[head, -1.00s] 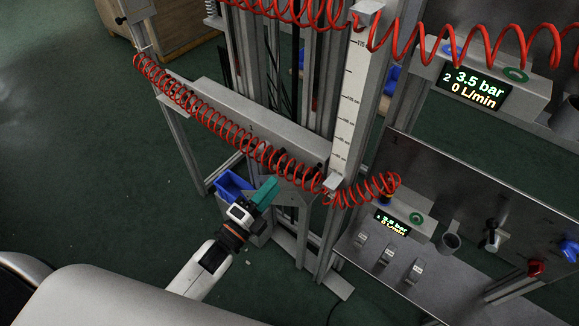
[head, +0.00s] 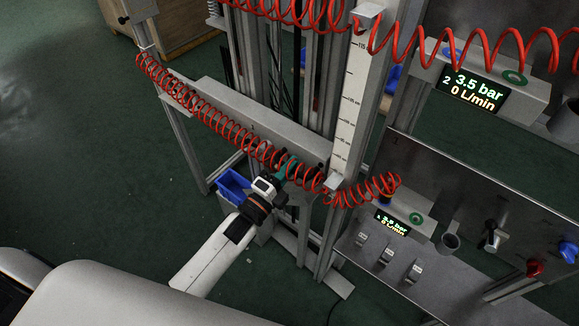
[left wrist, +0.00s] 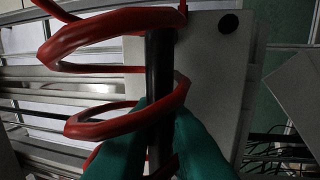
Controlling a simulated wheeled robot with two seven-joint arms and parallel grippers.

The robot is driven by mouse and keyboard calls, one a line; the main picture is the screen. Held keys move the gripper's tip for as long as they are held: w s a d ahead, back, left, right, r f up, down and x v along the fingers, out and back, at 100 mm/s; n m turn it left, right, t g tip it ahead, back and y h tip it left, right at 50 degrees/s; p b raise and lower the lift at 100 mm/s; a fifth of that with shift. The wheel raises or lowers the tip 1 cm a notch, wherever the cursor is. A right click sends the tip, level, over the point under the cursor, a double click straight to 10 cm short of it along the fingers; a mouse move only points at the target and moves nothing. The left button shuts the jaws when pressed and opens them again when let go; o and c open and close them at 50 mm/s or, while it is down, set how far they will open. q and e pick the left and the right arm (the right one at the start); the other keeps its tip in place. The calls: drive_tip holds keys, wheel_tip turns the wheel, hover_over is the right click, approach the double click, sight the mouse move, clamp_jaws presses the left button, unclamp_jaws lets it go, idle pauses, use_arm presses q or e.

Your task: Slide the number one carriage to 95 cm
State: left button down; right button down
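A long grey crossbeam (head: 262,121), seemingly the carriage, runs across the frame to the foot of an upright white scale (head: 350,100). Its number is too small to read. The scale has black marks in cm, 115 near the top. A pale tab (head: 335,183) sits by its low end. My left gripper (head: 287,167) is at the beam's lower right front. In the left wrist view its green fingers (left wrist: 161,125) lie either side of a black upright bar (left wrist: 160,75), with no gap visible. A pale plate (left wrist: 215,70) stands behind the bar. My right gripper is out of view.
A red coiled hose (head: 215,118) runs along the beam's front; its loops (left wrist: 120,48) cross before the bar and around the fingers. A blue bin (head: 232,185) stands below left. A panel with knobs and displays (head: 470,190) is at the right.

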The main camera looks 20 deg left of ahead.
use_arm(q)
drive_tip(key=shift+r, duration=0.1)
wheel_tip(320, 180, up, 15)
drive_tip(key=p, duration=1.2)
drive_tip(key=shift+r, duration=0.2)
drive_tip(key=shift+f, duration=0.1)
drive_tip(key=c, duration=1.6)
unclamp_jaws()
drive_tip(key=shift+o, duration=0.5)
drive_tip(key=shift+f, duration=0.15)
drive_tip(key=b+v, duration=0.3)
drive_tip(key=v, duration=0.9)
